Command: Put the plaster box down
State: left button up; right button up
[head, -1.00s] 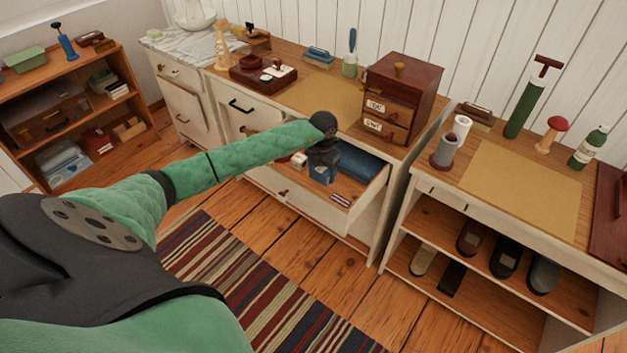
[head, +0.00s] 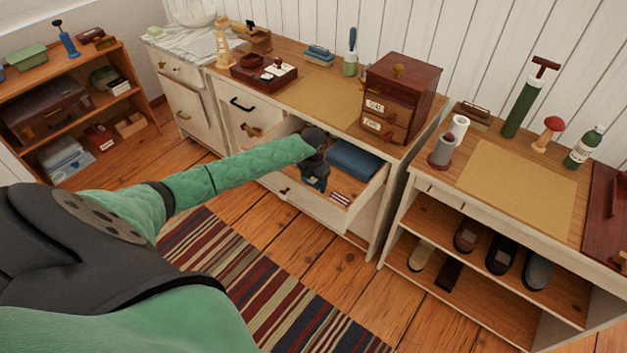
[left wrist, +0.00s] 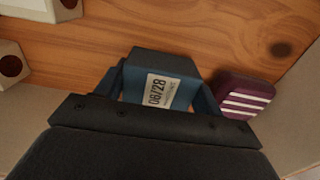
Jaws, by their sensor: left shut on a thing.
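My left gripper (head: 317,184) is inside the open drawer (head: 322,210), pointing down. It is shut on a small blue box with a white label reading 06/28, the plaster box (left wrist: 159,85), seen between the fingers in the left wrist view. In the head view the gripper mostly hides this box. I cannot tell whether the box touches the wooden drawer floor (left wrist: 200,35). A purple box with white stripes (left wrist: 243,95) lies close to its right; it also shows in the head view (head: 341,197). My right gripper is not in view.
A larger blue folded item (head: 355,158) lies at the drawer's back right. White items with dark round spots (left wrist: 10,65) lie at the upper left in the wrist view. The drawer walls stand close around. A small brown drawer cabinet (head: 400,95) stands on the counter above.

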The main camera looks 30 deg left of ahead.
aim_at(313, 178)
pick_arm(q)
jog(key=shift+f, duration=0.1)
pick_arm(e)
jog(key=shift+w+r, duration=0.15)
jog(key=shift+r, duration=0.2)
pick_arm(q)
jog(key=o, duration=1)
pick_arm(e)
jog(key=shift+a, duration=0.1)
pick_arm(q)
jog(key=shift+r, duration=0.6)
jog(key=shift+r+b, duration=0.55)
jog(key=shift+r, duration=0.4)
notch_tip(313, 178, up, 9)
jog(key=shift+r+b, duration=0.1)
jog(key=shift+b, duration=1)
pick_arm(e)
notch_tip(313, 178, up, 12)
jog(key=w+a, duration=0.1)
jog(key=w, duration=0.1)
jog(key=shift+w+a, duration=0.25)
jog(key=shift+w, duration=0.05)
